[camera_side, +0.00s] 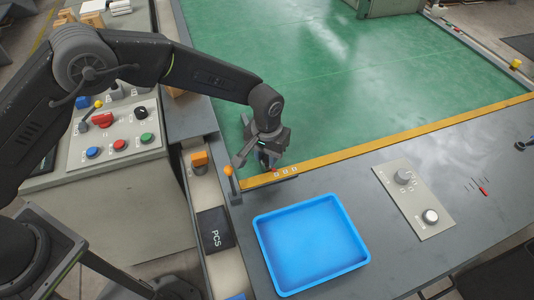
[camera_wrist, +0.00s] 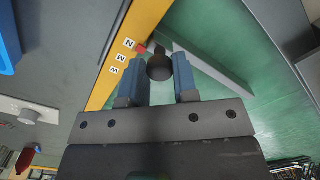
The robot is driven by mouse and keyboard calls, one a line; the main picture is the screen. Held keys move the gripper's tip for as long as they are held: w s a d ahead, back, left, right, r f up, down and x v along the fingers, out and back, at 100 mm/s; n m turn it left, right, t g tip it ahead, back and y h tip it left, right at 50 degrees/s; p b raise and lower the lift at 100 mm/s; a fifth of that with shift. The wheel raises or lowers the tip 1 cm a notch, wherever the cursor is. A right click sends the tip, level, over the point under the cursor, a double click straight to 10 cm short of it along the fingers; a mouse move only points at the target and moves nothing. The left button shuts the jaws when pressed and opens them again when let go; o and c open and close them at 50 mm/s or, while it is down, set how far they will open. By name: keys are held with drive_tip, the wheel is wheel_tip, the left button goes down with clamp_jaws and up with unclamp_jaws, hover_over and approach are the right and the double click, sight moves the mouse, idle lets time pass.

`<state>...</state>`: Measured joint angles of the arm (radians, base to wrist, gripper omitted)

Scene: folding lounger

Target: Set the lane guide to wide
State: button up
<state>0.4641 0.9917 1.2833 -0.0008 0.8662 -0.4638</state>
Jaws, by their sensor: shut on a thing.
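The lane guide shows in the wrist view as a grey bar (camera_wrist: 215,70) over the green belt, with a dark round knob (camera_wrist: 159,67). Its red pointer (camera_wrist: 141,48) is beside the N mark (camera_wrist: 128,43). The M mark (camera_wrist: 120,57) and W mark (camera_wrist: 113,70) follow along the yellow edge strip (camera_wrist: 148,22). My gripper (camera_wrist: 160,72) has its blue fingertips on both sides of the knob, shut on it. In the side view my gripper (camera_side: 267,157) points down at the near edge of the belt and hides most of the guide.
A blue tray (camera_side: 312,285) lies on the grey table in front. A panel with two knobs (camera_side: 414,200) is to its right. An orange-topped post (camera_side: 229,172) stands close left of my gripper. A button console (camera_side: 112,135) is farther left. The green belt (camera_side: 340,90) is clear beyond.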

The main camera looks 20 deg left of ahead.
clamp_jaws()
drive_tip(key=shift+w+d, duration=1.9)
drive_tip(key=shift+w, duration=0.05)
drive_tip(key=o, duration=0.9)
unclamp_jaws()
drive_tip(key=shift+r, duration=0.1)
wheel_tip(320, 180, up, 14)
drive_tip(key=shift+f, duration=0.15)
